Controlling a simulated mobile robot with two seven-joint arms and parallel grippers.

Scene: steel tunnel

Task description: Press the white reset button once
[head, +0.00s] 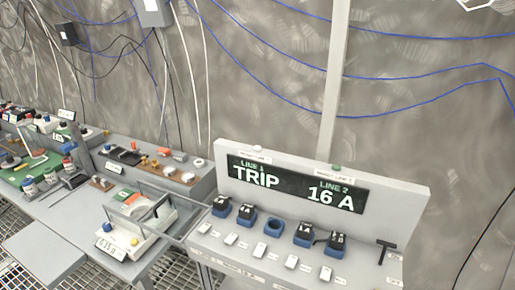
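The grey console (408,200) has a dark display (297,185) reading "LINE 1 TRIP" on the left and "LINE 2 16 A" on the right. A small white round button (257,148) stands on its top edge above the LINE 1 side, with a white label below it too small to read surely. A small greenish button (336,167) stands on the top edge above the LINE 2 side. Several white rectangular pieces (291,262) sit in a row on the lower sloping face. I cannot tell from the labels which is the reset button. Neither gripper shows.
Blue sockets, some with black plugs (304,234), line the console's sloping face. A black T-shaped handle (386,249) stands at its right. Cables hang on the wall.

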